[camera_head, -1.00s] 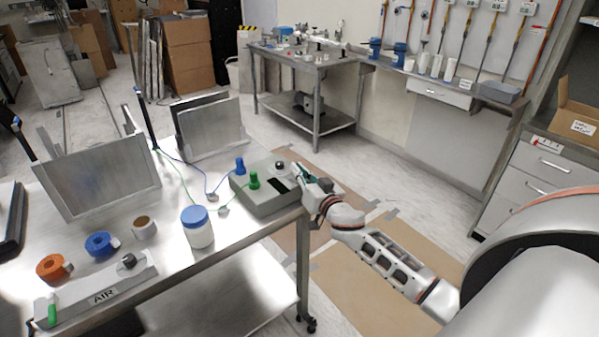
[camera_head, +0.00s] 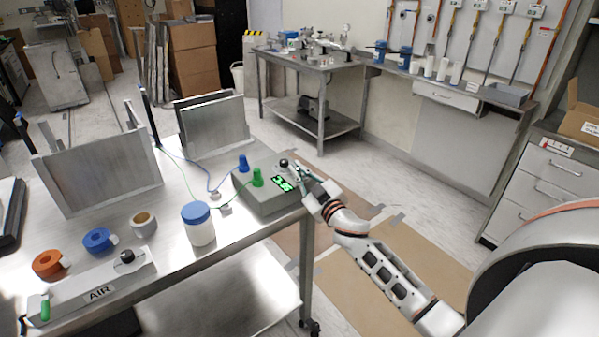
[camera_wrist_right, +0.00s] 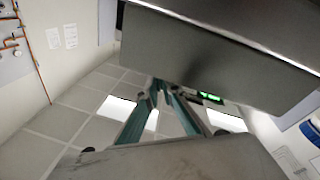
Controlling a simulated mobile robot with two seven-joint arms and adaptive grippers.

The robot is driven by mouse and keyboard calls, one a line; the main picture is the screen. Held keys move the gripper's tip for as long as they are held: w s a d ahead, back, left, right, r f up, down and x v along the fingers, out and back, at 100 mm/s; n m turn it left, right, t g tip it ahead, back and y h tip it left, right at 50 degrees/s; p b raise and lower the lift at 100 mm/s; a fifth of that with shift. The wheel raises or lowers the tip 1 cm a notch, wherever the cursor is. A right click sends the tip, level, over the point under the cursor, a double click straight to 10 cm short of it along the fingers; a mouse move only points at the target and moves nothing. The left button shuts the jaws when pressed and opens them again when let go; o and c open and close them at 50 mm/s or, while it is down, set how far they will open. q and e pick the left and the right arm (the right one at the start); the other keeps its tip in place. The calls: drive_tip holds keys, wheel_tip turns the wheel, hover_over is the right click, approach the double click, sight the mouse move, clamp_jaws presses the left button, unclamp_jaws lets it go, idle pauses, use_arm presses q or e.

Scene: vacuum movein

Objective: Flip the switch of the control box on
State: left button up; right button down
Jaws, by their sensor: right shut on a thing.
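The control box (camera_head: 262,204) is a grey block at the table's right corner, with a blue and a green plug and a black knob (camera_head: 283,163) on top. Its display (camera_head: 282,184) is lit with green digits, and the green glow also shows in the right wrist view (camera_wrist_right: 210,97). My right gripper (camera_head: 299,172) is at the box's far right edge, beside the display. In the wrist view its teal fingers (camera_wrist_right: 160,90) converge at the tips, shut on the switch, which they largely hide. My left gripper is not in view.
On the metal table (camera_head: 165,240) stand a white jar with a blue lid (camera_head: 198,224), tape rolls (camera_head: 97,240), an AIR panel (camera_head: 95,288) and two upright metal plates (camera_head: 100,175). Blue and green wires run to the box.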

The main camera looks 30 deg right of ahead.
drive_tip(key=shift+n, duration=0.4)
drive_tip(key=c, duration=2.2)
unclamp_jaws()
drive_tip(key=shift+a, duration=0.1)
